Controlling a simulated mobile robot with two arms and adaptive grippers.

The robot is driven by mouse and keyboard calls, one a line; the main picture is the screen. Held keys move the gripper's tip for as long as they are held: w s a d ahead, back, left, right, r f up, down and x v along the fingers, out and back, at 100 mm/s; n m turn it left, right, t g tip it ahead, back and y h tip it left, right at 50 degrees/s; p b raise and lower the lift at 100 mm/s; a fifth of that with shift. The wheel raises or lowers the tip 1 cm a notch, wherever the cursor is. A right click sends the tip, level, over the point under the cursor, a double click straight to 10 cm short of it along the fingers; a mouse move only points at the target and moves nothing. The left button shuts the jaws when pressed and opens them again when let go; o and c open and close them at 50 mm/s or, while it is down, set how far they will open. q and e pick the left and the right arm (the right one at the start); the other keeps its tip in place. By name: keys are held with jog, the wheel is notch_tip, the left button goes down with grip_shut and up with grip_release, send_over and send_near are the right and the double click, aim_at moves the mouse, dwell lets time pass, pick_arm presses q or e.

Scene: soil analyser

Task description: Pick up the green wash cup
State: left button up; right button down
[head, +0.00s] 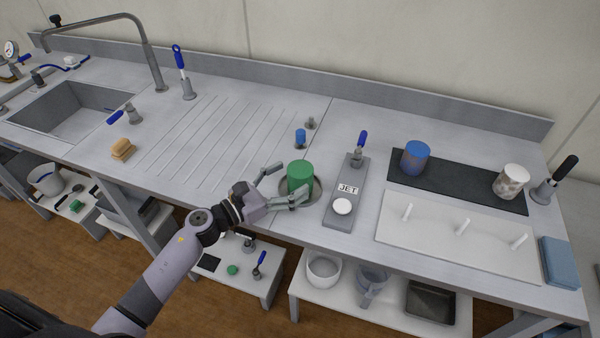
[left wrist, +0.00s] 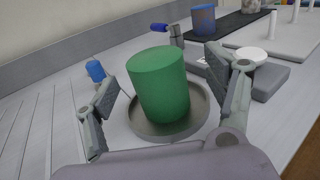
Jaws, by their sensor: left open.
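The green wash cup (head: 300,177) stands in a shallow round metal dish on the counter, just left of the JET unit. In the left wrist view the cup (left wrist: 160,85) is large and lies between the two fingers. My left gripper (head: 288,186) is open around the cup, one finger on each side. In the left wrist view (left wrist: 165,100) gaps show between the fingers and the cup's wall. The round dish (left wrist: 200,112) shows its rim around the cup's base. My right gripper is not in view.
The grey JET unit (head: 342,213) with a white button and blue lever stands right of the cup. A blue cup (head: 415,157) and a speckled cup (head: 511,181) stand on a dark mat. A small blue-capped fitting (head: 300,137) is behind. The ribbed drainboard (head: 215,140) is clear.

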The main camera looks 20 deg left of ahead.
aim_at(301, 169)
pick_arm(q)
jog(key=x, duration=0.2)
jog(key=p+x, duration=0.1)
jog(key=x, duration=0.1)
jog(key=shift+w+a, duration=0.15)
jog(key=shift+a, duration=0.15)
jog(key=shift+w+d+f, duration=0.1)
jog(key=shift+w+d, duration=0.1)
jog(key=shift+d, duration=0.05)
jog(key=shift+a, duration=0.1)
jog(key=c, duration=1.2)
